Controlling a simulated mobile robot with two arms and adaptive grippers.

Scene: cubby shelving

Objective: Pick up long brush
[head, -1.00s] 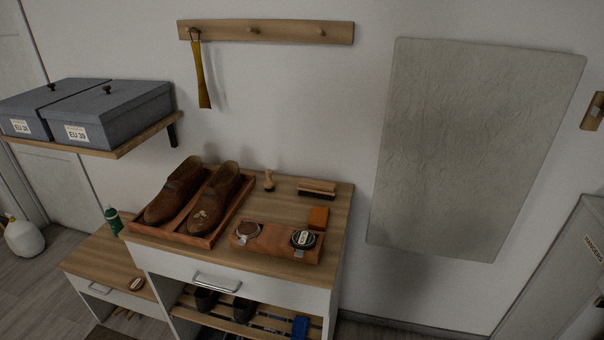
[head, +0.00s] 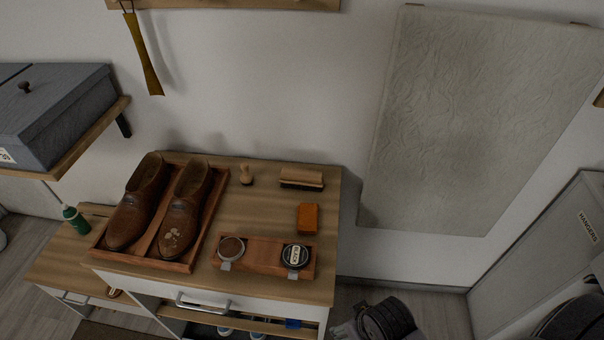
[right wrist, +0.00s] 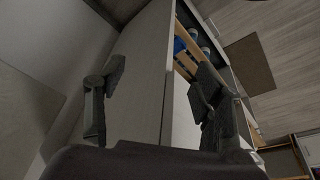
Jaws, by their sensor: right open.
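The long brush (head: 301,178), with a pale wooden back and dark bristles, lies at the back right of the wooden cabinet top (head: 262,212), near the wall. In the head view, part of my right arm shows at the bottom edge, right of the cabinet, well apart from the brush. My left gripper is not in view.
Brown shoes (head: 183,205) stand in a wooden tray (head: 176,265). A polish holder (head: 263,262) with tins sits at the front, and an orange block (head: 307,218) lies before the brush. A wall shelf (head: 92,132) with grey boxes is at left. A grey panel (head: 470,120) is on the wall.

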